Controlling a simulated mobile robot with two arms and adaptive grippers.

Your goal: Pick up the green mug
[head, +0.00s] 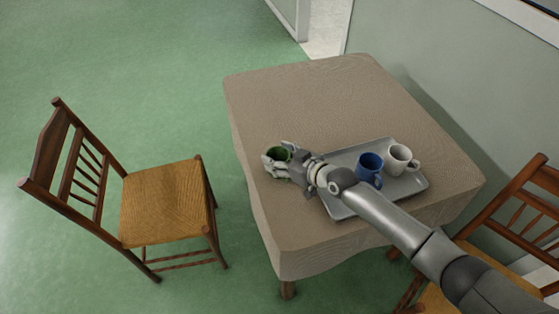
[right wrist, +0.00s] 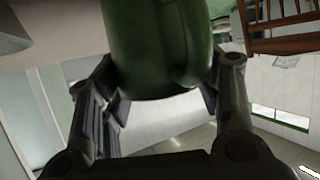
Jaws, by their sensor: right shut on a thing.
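The green mug (head: 278,153) is at the left part of the table, beyond the left edge of the grey tray. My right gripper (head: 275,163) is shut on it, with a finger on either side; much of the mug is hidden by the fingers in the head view. In the right wrist view the green mug (right wrist: 155,45) fills the top middle, between the fingers of my right gripper (right wrist: 160,95). I cannot tell whether the mug touches the table. My left gripper is not in view.
The grey tray (head: 341,211) lies on the cloth-covered table (head: 300,95) under my right arm. A blue mug (head: 368,167) and a white mug (head: 398,157) stand on it. A wooden chair (head: 165,200) is left, another (head: 530,215) right. The table's far part is clear.

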